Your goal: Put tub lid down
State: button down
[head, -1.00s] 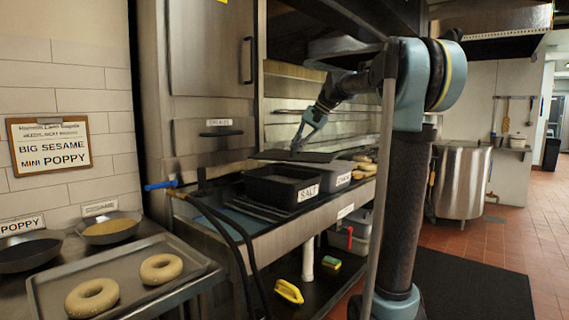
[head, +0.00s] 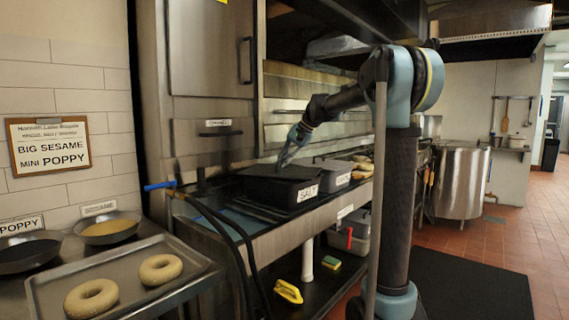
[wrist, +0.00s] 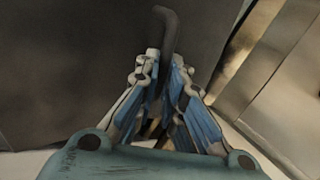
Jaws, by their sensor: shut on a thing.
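The dark tub lid (head: 258,171) lies flat over the top of the black SALT tub (head: 272,190); whether it is fully seated is hard to tell. My gripper (head: 282,163) reaches down to the lid from the upper right. In the wrist view, my gripper (wrist: 170,65) is shut on the lid's dark bent handle (wrist: 178,28), between blue finger pads. The lid's flat dark surface (wrist: 65,60) fills the left of that view. The inside of the SALT tub is hidden.
A second labelled tub (head: 338,182) stands just right of the SALT tub, with bagels (head: 361,167) beyond it. Black hoses (head: 228,235) run down at the counter's left. A tray (head: 120,276) with two bagels and two pans are at lower left.

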jog(key=shift+f, duration=0.1)
jog(key=c, duration=1.7)
grip_release()
jog(key=v, duration=1.2)
jog(key=shift+a, duration=0.1)
jog(key=shift+s, duration=0.15)
